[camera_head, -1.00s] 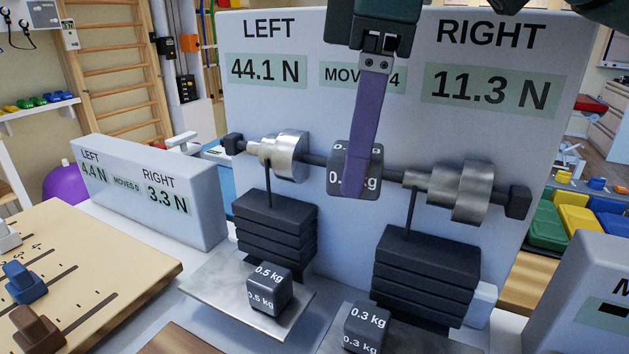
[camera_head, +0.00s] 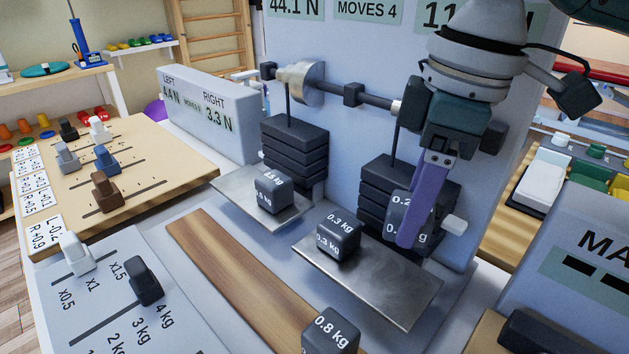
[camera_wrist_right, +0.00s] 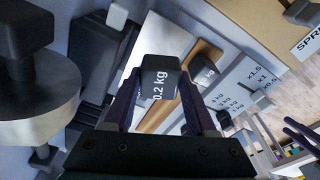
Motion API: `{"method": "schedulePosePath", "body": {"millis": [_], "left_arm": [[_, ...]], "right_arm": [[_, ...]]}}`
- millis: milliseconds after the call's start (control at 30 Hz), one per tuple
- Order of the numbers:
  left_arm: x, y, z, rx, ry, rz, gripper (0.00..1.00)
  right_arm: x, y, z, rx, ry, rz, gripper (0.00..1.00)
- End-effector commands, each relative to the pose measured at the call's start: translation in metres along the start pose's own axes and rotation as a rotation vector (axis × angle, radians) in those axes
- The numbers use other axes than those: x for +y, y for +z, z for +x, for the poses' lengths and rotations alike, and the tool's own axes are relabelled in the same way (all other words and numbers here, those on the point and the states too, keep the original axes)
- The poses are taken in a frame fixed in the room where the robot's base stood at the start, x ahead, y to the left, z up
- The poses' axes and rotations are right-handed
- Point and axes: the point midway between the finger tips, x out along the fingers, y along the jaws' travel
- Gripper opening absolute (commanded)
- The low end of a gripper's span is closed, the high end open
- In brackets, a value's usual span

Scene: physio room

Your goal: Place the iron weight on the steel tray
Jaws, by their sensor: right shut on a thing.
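My right gripper (camera_head: 415,215) is shut on a dark iron cube weight (camera_head: 397,205) marked 0.2, held in the air above the right end of the near steel tray (camera_head: 395,290). In the right wrist view the weight (camera_wrist_right: 160,80) reads 0.2 kg and sits between the two purple fingers (camera_wrist_right: 158,102). A 0.3 kg cube (camera_head: 339,236) stands on the left part of that tray. A second steel tray (camera_head: 228,187) further left carries a 0.5 kg cube (camera_head: 271,192).
Dark stacked plates (camera_head: 293,148) stand behind the trays under a bar with metal cylinders. Slider boards (camera_head: 120,165) lie to the left. The right part of the near tray is bare.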

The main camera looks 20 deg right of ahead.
Motion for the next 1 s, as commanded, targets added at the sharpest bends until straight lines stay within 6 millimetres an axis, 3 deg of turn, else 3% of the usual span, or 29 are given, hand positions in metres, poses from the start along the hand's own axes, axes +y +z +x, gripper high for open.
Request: {"method": "schedulePosePath", "body": {"millis": [100, 333, 500, 967, 1000], "left_arm": [[0.0, 0.002, 0.007, 0.0, 0.0, 0.0, 0.57], [0.001, 0.003, 0.01, 0.0, 0.001, -0.001, 0.57], [0.002, 0.005, 0.017, 0.001, 0.003, -0.004, 0.57], [0.004, 0.005, 0.017, 0.001, 0.009, -0.009, 0.57], [0.004, 0.005, 0.017, 0.001, 0.009, -0.009, 0.57]], "right_arm": [[0.0, 0.004, 0.027, -0.001, -0.001, 0.001, 0.0], [0.0, 0.006, 0.049, 0.001, 0.0, 0.0, 0.0], [0.0, 0.009, 0.077, 0.0, -0.001, 0.001, 0.0], [0.0, 0.01, 0.086, 0.001, 0.001, 0.0, 0.0], [0.0, 0.01, 0.086, 0.001, 0.001, -0.001, 0.6]]}}
